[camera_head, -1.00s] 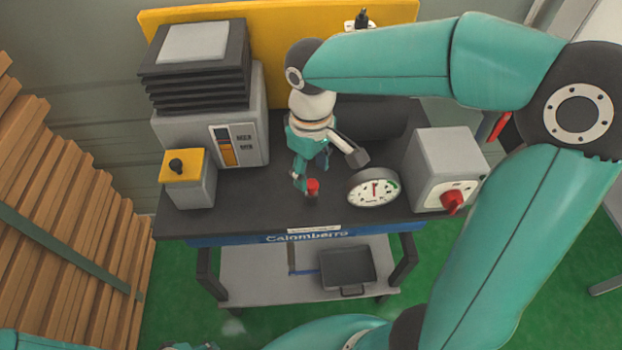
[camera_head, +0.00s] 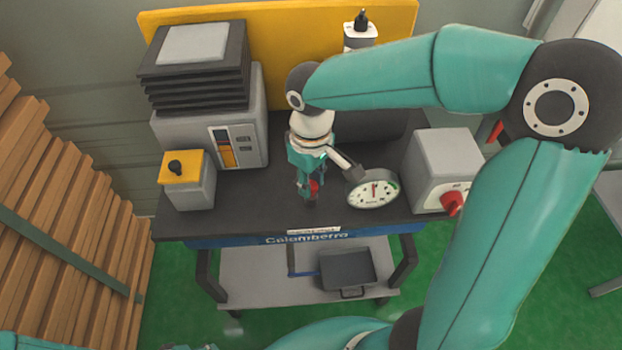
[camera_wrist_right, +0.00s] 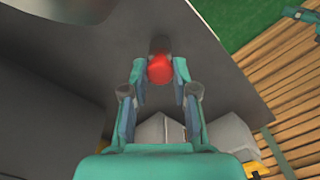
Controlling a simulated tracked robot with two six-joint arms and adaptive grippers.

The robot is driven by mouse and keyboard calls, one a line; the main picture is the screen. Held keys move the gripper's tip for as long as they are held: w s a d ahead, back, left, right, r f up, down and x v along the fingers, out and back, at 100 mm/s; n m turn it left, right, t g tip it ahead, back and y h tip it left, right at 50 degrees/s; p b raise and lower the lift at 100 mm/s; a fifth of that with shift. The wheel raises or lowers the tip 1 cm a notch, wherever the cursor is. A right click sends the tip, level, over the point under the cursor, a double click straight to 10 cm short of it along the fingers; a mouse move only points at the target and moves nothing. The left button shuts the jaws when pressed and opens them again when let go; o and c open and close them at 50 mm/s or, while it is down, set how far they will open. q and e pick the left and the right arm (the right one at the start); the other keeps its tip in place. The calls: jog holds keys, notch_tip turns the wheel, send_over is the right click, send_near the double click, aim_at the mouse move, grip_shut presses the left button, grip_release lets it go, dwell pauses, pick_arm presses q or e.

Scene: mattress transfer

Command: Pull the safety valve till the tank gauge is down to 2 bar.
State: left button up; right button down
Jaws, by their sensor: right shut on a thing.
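The safety valve is a small post with a red knob (camera_head: 314,186) near the front edge of the bench top. My right gripper (camera_head: 308,191) comes down on it from behind and is shut on the knob. In the right wrist view the red knob (camera_wrist_right: 160,68) sits between the two fingertips (camera_wrist_right: 160,77). The round white tank gauge (camera_head: 373,192) lies just right of the valve. Its dark needle points roughly upward; the numbers are too small to read. My left gripper shows only as slivers at the bottom edge (camera_head: 190,347), its jaws hidden.
A grey box with a red rotary knob (camera_head: 441,165) stands right of the gauge. A grey box with a yellow top (camera_head: 187,180) and a larger machine (camera_head: 205,112) stand left. A dark cylinder lies behind my right gripper. Stacked wooden slats (camera_head: 60,240) are far left.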

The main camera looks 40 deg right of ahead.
jog(key=shift+r+p, duration=0.6)
jog(key=shift+r, duration=0.25)
jog(key=c, duration=0.9)
grip_release()
jog(key=shift+f, duration=0.1)
notch_tip(320, 180, up, 12)
